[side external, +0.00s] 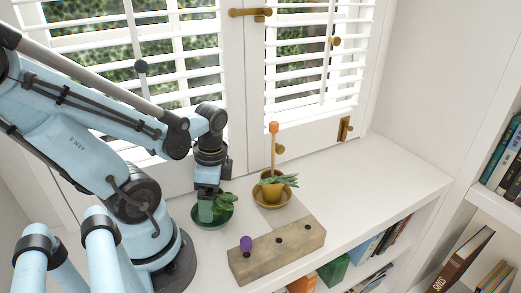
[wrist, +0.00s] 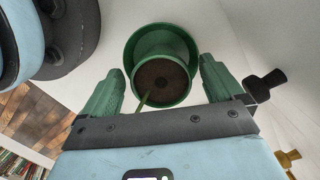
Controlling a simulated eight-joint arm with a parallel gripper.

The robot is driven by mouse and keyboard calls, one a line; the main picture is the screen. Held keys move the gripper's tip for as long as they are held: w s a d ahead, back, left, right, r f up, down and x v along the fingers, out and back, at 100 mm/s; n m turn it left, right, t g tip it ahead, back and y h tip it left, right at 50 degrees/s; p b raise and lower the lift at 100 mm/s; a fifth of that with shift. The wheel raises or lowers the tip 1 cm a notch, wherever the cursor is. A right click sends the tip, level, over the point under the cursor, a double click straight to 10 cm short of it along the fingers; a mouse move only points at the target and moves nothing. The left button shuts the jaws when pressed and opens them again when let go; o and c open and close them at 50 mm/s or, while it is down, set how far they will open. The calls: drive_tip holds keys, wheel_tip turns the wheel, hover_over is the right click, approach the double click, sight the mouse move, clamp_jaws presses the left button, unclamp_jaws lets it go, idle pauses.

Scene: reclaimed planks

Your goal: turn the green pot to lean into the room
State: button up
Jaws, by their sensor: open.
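The green pot (wrist: 180,95) holds dark soil with a thin green stem, and it sits in a wider green saucer (wrist: 163,37) in the wrist view. My gripper (wrist: 162,68) is open, with one green finger on each side of the pot and visible gaps between. In the side view my gripper (side external: 206,208) points down at the pot.
A wooden block (side external: 278,250) with holes and a purple-topped peg (side external: 246,244) lies in front. Shuttered windows stand behind. The sill's right part is clear.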

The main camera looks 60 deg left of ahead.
wheel_tip(320, 180, up, 12)
drive_tip(key=w, duration=0.1)
drive_tip(key=shift+d, duration=0.3)
idle(0.6)
drive_tip(key=shift+w, duration=0.1)
drive_tip(key=shift+s+a+f, duration=0.1)
drive_tip(key=shift+s+f, duration=0.1)
drive_tip(key=shift+f, duration=1.75)
drive_tip(key=shift+s+a+f, duration=0.1)
drive_tip(key=shift+s+f, duration=0.1)
drive_tip(key=shift+f, duration=1.8)
drive_tip(key=shift+s+a+f, duration=0.1)
drive_tip(key=shift+s+f, duration=0.1)
drive_tip(key=shift+f, duration=1.75)
drive_tip(key=shift+f, duration=0.15)
drive_tip(key=shift+r, duration=1.7)
drive_tip(key=d+r+n, duration=0.5)
drive_tip(key=d+r, duration=0.5)
drive_tip(key=d, duration=0.1)
drive_tip(key=shift+s+d+n+h, duration=0.3)
drive_tip(key=shift+d, duration=0.05)
